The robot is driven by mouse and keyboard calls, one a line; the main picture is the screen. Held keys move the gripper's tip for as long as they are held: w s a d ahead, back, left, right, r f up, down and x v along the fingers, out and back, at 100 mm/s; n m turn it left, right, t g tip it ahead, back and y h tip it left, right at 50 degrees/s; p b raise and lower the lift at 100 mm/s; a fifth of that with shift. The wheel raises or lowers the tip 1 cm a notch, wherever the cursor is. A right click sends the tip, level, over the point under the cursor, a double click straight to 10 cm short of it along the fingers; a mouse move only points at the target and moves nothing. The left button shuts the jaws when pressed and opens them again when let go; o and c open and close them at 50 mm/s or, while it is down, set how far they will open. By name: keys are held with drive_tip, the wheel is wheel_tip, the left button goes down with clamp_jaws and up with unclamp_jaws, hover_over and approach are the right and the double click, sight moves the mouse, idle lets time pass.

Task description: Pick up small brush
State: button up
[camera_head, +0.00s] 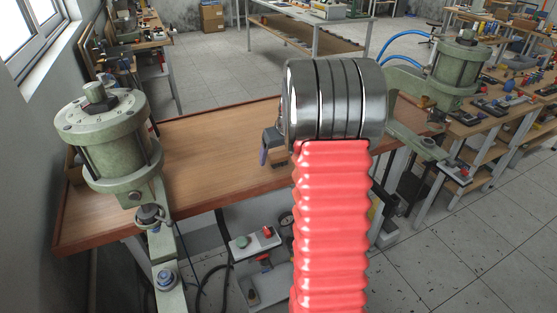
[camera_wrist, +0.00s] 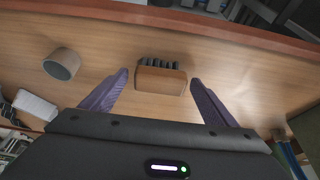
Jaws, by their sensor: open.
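The small brush, a wooden block with a row of dark bristles (camera_wrist: 160,78), lies on the wooden tabletop in the wrist view. My gripper (camera_wrist: 160,80) is open, with its two purple fingers apart. In the picture, the brush appears between the fingertips, with a gap on each side. The fingers are not touching it, and I cannot tell their height above the table. In the head view, part of my gripper (camera_head: 264,156) shows beside my red arm, above the table. The brush is not visible there.
A grey-brown cylinder (camera_wrist: 62,64) stands on the table left of the brush. In the head view, green pneumatic presses stand at the table's left (camera_head: 108,135) and right (camera_head: 457,70). The wooden tabletop (camera_head: 215,150) left of my arm is clear. A control box (camera_head: 255,242) sits below the front edge.

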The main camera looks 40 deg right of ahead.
sight(279, 154)
drive_tip(key=shift+c, duration=0.2)
drive_tip(key=c, duration=1.1)
drive_tip(key=shift+r, duration=0.1)
wheel_tip(279, 154, up, 10)
drive_tip(key=shift+f, duration=0.1)
idle(0.5)
drive_tip(key=o, duration=0.5)
drive_tip(key=c, duration=0.4)
